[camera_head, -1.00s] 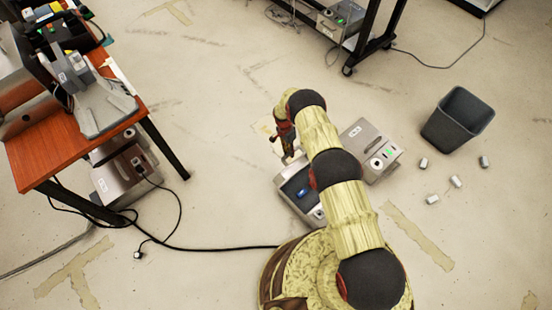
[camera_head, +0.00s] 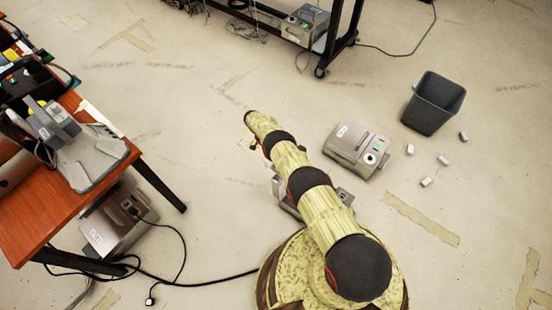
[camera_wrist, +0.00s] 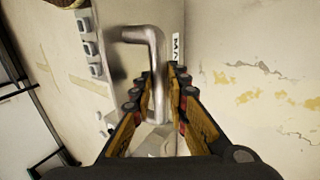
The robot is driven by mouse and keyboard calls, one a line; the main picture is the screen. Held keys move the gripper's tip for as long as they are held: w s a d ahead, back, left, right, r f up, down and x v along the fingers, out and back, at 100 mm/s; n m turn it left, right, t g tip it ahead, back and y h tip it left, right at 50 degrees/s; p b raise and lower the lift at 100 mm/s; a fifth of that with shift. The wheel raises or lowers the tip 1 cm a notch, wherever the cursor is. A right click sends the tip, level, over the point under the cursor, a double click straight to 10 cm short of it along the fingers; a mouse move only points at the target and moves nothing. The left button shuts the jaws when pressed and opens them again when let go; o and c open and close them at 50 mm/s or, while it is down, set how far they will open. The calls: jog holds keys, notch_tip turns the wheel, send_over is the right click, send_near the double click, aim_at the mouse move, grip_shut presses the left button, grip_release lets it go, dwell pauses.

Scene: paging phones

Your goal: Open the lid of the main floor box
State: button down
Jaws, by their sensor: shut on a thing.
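In the wrist view my gripper (camera_wrist: 159,77) is closed around the long bar of a bent metal handle (camera_wrist: 148,35). The handle is on a pale metal lid (camera_wrist: 168,14), beside a partly covered label reading "MA". In the head view the floor box (camera_head: 277,189) stands close to my base, mostly hidden behind my arm. Its inside and the lid's angle are hidden there. My gripper is also mostly hidden in that view, at the far end of the arm.
A second grey box (camera_head: 352,150) with a green light stands right of my arm. A dark bin (camera_head: 432,104) and several small pale cylinders (camera_head: 426,183) are farther right. A wooden table (camera_head: 60,215) is at left, with a black cable (camera_head: 205,283) on the floor.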

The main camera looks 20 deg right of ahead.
jog(key=shift+w+a, duration=0.2)
jog(key=shift+w, duration=0.05)
jog(key=c, duration=2.1)
grip_release()
jog(key=shift+o, duration=1.3)
jog(key=shift+o, duration=0.6)
jog(key=shift+s, duration=0.1)
jog(key=v, duration=1.2)
jog(key=shift+d, duration=0.1)
